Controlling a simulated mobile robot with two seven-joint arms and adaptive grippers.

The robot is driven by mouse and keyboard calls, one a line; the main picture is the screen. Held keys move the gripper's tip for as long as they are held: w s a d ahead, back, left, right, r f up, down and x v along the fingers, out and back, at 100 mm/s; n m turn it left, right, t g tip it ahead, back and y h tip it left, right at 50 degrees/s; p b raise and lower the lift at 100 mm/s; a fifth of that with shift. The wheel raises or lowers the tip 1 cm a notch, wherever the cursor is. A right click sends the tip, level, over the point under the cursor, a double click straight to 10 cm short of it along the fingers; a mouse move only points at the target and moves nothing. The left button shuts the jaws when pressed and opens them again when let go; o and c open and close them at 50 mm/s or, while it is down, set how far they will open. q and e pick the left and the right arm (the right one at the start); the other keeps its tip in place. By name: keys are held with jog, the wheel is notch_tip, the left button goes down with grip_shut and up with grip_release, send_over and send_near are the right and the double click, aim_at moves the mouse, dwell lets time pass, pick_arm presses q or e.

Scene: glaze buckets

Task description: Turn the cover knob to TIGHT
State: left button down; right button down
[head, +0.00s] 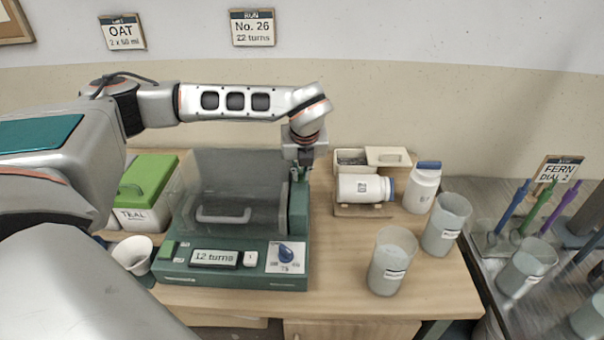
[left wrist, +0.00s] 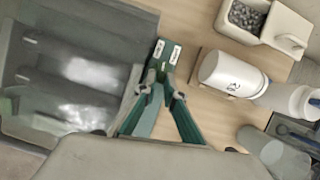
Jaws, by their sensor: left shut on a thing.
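The green machine (head: 185,272) stands on the bench with its clear cover (head: 225,185) lowered. Its display reads "12 turns". At the right side of the cover, a green post (head: 299,205) rises under my left gripper (head: 300,172). In the left wrist view, my left gripper (left wrist: 160,82) is shut at a green block (left wrist: 168,52) with two small white labels, too small to read. The cover knob itself is mostly hidden between the fingers, so its setting cannot be told. A blue pointer dial (head: 286,252) sits on the front panel. My right gripper is not in view.
A white jar (head: 362,188) lies on a wooden rest right of the machine, near an open box of pellets (head: 352,160). A blue-capped jar (head: 421,190) and grey beakers (head: 392,265) stand farther right. A green-lidded TEAL box (head: 150,180) is at left.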

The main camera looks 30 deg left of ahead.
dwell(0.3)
pick_arm(q)
jog(key=c, duration=2.1)
grip_release()
jog(key=shift+c, duration=0.2)
jog(key=v, duration=0.8)
jog(key=shift+d, duration=0.15)
